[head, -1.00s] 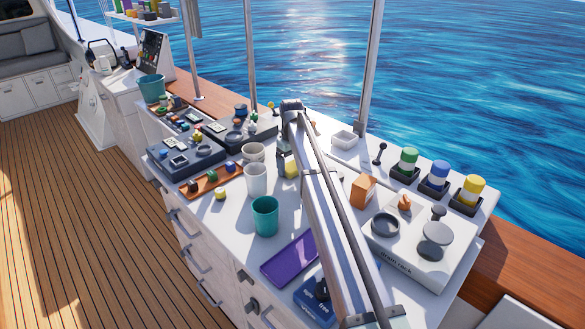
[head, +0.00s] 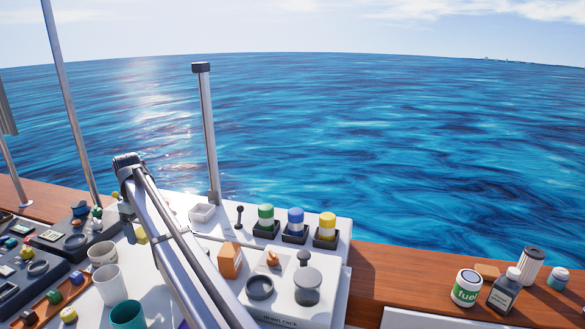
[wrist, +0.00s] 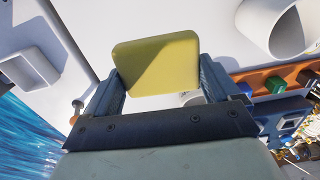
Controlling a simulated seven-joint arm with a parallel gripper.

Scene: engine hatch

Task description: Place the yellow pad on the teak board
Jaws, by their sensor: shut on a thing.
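The yellow pad (wrist: 157,65) is a rounded block held between the two fingers of my gripper (wrist: 160,88) in the wrist view. My gripper is shut on it, above the white worktop. In the head view the pad (head: 141,236) shows small beside my arm, and my gripper is mostly hidden there. A small flat tan piece (head: 487,270) lies on the reddish-brown wooden ledge (head: 395,272) at the right, partly hidden behind the fuel jar. I cannot tell whether it is the teak board.
A fuel jar (head: 466,287), a dark bottle (head: 504,290) and a ribbed white cylinder (head: 531,266) stand around the tan piece. A drain rack (head: 305,312), an orange box (head: 229,260) and capped jars stand right of my arm. Cups (head: 110,284) stand left of it. A metal post (head: 208,135) rises behind.

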